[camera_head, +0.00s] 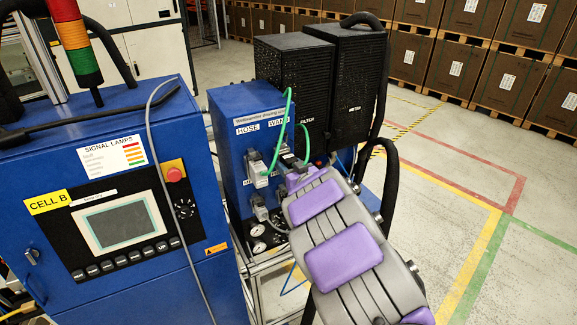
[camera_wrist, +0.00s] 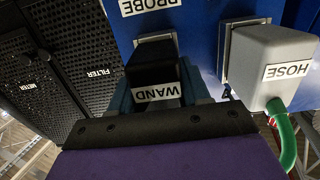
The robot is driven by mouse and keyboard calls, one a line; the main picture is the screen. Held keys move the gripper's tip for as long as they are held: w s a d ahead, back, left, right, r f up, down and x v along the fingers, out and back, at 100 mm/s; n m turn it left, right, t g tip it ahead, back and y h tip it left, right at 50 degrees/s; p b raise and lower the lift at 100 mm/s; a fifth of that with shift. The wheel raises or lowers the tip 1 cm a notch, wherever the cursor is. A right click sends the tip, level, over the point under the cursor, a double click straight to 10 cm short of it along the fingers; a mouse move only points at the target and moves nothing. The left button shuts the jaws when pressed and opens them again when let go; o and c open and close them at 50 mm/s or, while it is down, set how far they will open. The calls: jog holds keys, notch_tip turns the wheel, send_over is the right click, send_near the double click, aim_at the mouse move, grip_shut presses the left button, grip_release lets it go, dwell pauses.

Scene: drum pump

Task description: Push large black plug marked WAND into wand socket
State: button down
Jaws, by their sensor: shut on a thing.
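A large black plug marked WAND (camera_wrist: 155,73) is held between the fingers of my gripper (camera_wrist: 158,95) in the wrist view, which is upside down. Its far end is at a grey socket frame (camera_wrist: 154,39) on the blue panel. I cannot tell how deep it sits. In the head view my gripper (camera_head: 292,168) is at the panel below the WAND label (camera_head: 278,123), and my arm hides much of the socket area.
A grey plug marked HOSE (camera_wrist: 262,60) with a green hose (camera_wrist: 285,140) sits beside the WAND plug. A PROBE label (camera_wrist: 148,5) is on the panel. Black FILTER and METER boxes (camera_head: 345,80) stand behind. The blue cell cabinet (camera_head: 110,220) stands to the left. Floor is open at right.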

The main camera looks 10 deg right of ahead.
jog(key=shift+w+a, duration=0.1)
jog(key=shift+w, duration=0.15)
